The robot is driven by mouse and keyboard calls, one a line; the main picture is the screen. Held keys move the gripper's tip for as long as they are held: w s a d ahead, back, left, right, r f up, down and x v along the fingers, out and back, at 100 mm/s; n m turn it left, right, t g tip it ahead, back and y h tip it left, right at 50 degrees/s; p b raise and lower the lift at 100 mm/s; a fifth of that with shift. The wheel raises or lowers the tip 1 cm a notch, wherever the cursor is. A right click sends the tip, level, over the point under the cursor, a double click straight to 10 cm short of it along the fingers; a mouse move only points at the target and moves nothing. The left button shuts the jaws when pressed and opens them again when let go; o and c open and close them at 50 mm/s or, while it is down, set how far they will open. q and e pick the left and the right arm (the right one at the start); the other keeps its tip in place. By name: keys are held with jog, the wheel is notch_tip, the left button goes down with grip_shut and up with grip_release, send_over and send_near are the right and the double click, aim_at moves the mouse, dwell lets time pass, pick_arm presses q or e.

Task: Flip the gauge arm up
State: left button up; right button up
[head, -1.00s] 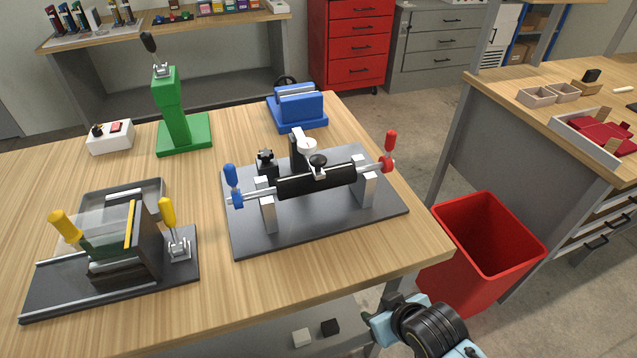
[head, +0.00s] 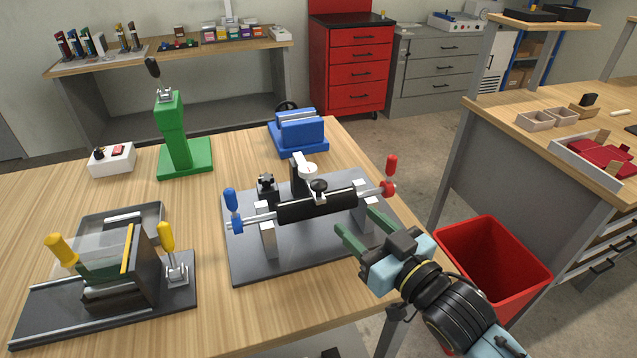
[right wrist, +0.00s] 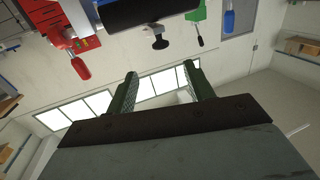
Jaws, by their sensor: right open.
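The fixture's grey base plate (head: 290,262) carries a black roller (head: 330,202) between two pale posts. The gauge arm, with its white dial (head: 307,170), is at a black upright behind the roller; its exact pose is hard to tell. A black knob (head: 319,185) sits on a white bracket at the roller's middle. A blue handle (head: 231,199) is at the left end and a red handle (head: 391,168) at the right. My right gripper (head: 354,222) is open and empty, in front of the right post. In the right wrist view, the roller (right wrist: 150,12) and knob (right wrist: 158,40) are beyond the fingers.
A clamp fixture with yellow handles (head: 62,250) stands at the table's left. A green press (head: 175,140), a white switch box (head: 112,160) and a blue vise (head: 298,135) stand behind. A red bin (head: 480,270) is right of the table.

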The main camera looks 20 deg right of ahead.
aim_at(324, 189)
jog(key=x, duration=1.3)
jog(key=shift+w+a+r, duration=0.1)
jog(key=shift+w+r, duration=0.1)
jog(key=shift+r, duration=0.05)
grip_shut()
